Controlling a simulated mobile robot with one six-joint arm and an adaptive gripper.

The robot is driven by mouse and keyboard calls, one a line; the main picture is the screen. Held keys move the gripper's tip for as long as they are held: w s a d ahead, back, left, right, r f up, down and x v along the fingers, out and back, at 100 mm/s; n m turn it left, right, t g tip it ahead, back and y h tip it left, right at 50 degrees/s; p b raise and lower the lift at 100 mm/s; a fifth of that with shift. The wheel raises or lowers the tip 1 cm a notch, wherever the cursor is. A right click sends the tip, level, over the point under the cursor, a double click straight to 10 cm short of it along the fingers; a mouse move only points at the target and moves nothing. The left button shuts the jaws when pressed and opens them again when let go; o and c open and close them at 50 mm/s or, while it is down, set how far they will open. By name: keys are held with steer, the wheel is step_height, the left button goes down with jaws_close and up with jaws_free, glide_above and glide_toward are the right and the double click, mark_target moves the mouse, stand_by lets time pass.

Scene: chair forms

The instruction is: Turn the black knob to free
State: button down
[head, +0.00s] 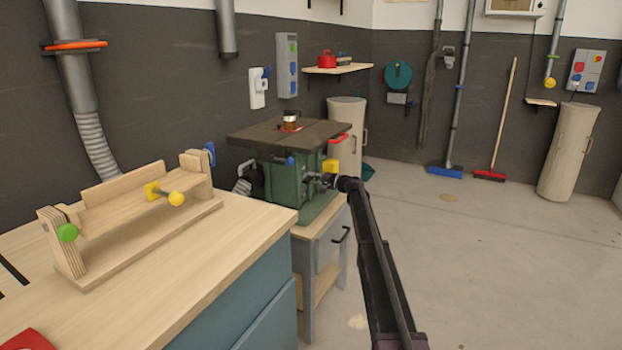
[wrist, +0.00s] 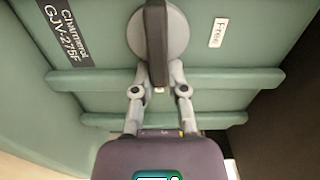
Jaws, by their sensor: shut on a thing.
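The black knob (wrist: 156,35) is a dark bar on a round grey disc (wrist: 177,32), at the top of the wrist view. Its bar stands upright in that picture. A white label reading "Free" (wrist: 219,32) is to the right of the disc on the green panel. My gripper (wrist: 157,66) is shut on the knob, its two grey fingers reaching up to the bar. In the head view my gripper (head: 322,180) is at the front of the green machine (head: 282,182), and I cannot make out the knob there.
A dark label (wrist: 67,30) is left of the knob. The machine's dark table top (head: 262,134) overhangs its body. A wooden workbench (head: 165,270) with a wooden jig (head: 135,200) stands at the left. The floor (head: 460,250) to the right is clear.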

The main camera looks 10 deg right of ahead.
steer(key=shift+s+a+f, duration=0.15)
steer(key=shift+s+a, duration=0.1)
stand_by(0.3)
steer(key=c, duration=0.7)
jaws_free()
steer(key=shift+o, duration=0.2)
steer(key=shift+w+d+m, duration=0.1)
steer(key=shift+d+m, duration=0.05)
steer(key=shift+m, duration=0.15)
steer(key=shift+s+d, duration=0.2)
steer(key=shift+d, duration=0.05)
steer(key=v, duration=1.1)
steer(key=shift+s, duration=0.1)
